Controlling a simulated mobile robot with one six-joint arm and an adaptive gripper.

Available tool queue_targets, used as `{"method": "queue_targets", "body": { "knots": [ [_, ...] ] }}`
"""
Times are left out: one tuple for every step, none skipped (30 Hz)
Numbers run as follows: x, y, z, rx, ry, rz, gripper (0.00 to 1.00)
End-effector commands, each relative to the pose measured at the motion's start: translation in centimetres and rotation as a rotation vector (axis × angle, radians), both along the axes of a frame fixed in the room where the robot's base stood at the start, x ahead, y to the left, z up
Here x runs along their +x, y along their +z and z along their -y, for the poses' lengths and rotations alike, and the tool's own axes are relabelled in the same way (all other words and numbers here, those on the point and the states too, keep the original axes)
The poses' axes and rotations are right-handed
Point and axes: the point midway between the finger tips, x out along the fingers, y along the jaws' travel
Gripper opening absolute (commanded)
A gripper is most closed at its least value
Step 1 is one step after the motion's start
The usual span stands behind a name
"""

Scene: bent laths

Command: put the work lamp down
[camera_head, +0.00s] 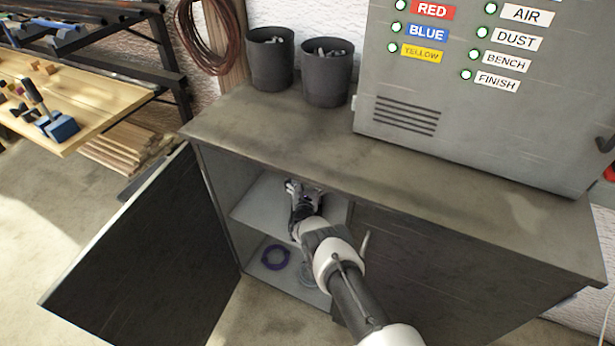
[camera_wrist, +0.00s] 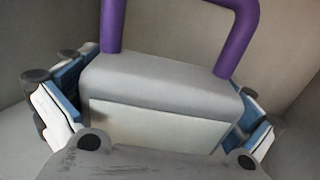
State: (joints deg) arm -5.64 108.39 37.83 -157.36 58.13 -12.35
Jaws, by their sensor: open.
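The work lamp (camera_wrist: 160,80) fills the middle of the wrist view. It has a grey body with a pale front panel and a purple handle (camera_wrist: 238,38) arching up out of the picture. My gripper (camera_wrist: 158,108) is open, with a blue-and-white finger on each side of the lamp body. In the head view my gripper (camera_head: 304,190) reaches into the open cabinet (camera_head: 225,182) at the upper shelf (camera_head: 258,212). The lamp cannot be made out there, being hidden by my gripper and the cabinet top. Its underside is hidden, so its contact with the shelf does not show.
The cabinet's left door (camera_head: 130,245) stands wide open; the right door (camera_head: 430,270) is shut. Two dark bins (camera_head: 270,62) and a grey panel box (camera_head: 470,110) stand on top.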

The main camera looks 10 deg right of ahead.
Motion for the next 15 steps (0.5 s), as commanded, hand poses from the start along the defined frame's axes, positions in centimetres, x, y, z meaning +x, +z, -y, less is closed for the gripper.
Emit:
{"method": "queue_targets", "body": {
  "knots": [
    [0.0,0.0,0.0,0.0,0.0,0.0,1.0],
    [0.0,0.0,0.0,0.0,0.0,0.0,1.0],
    [0.0,0.1,0.0,0.0,0.0,0.0,1.0],
    [0.0,0.2,0.0,0.0,0.0,0.0,1.0],
    [0.0,0.3,0.0,0.0,0.0,0.0,1.0],
    [-0.5,0.2,-0.1,0.0,0.001,-0.005,1.0],
    [-0.8,0.3,-0.3,-0.001,0.001,-0.004,1.0],
    [-1.3,0.4,-0.4,-0.001,0.001,-0.005,1.0],
    [-1.9,0.5,-0.5,-0.002,0.001,-0.006,1.0],
    [-2.5,0.6,-0.7,-0.001,0.001,-0.006,1.0],
    [-3.1,0.7,-0.8,-0.001,0.001,-0.005,1.0],
    [-4.0,0.6,-1.0,-0.002,0.002,-0.007,1.0],
    [-4.6,0.6,-1.2,-0.002,0.002,-0.007,1.0],
    [-5.3,0.7,-1.4,-0.001,0.002,-0.006,1.0],
    [-6.2,0.7,-1.6,-0.002,0.003,-0.006,1.0]
  ]
}}
